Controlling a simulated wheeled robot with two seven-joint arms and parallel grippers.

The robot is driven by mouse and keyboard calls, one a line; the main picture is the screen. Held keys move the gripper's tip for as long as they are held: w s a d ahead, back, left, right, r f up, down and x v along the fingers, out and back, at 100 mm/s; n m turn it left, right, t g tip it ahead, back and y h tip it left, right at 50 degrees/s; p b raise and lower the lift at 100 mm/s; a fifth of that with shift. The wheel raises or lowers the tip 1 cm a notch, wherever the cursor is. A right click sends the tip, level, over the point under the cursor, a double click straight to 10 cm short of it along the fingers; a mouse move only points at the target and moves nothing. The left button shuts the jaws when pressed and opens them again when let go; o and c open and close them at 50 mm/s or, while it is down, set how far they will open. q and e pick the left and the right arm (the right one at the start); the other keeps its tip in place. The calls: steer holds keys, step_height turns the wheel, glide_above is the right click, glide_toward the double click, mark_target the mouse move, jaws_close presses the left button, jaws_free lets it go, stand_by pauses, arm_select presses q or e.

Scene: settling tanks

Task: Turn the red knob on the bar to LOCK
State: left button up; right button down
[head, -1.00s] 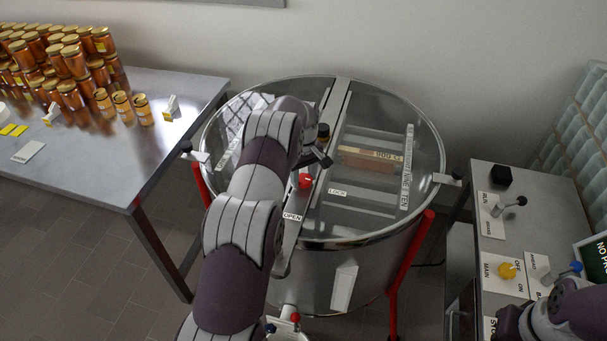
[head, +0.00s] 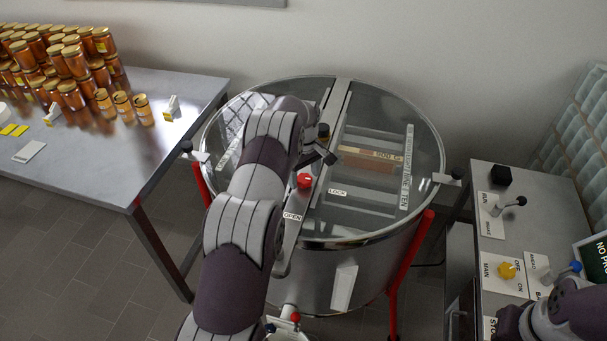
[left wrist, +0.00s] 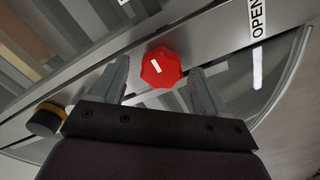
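The red knob (head: 305,181) sits on the metal bar (head: 331,137) across the round drum's clear lid. My left gripper (left wrist: 160,84) is open, with one finger on each side of the knob and visible gaps between. My right gripper is out of view.
A black knob with a yellow ring (left wrist: 45,120) is on the bar beside my left gripper. A table (head: 180,90) with honey jars stands left. A control bench (head: 483,225) with a yellow knob (head: 507,270) stands right, near my right arm.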

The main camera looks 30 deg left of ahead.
mark_target(304, 178)
arm_select(q)
step_height(304, 178, up, 13)
steer(key=p, duration=1.1)
steer(key=shift+f, duration=0.15)
steer(key=shift+s, duration=0.15)
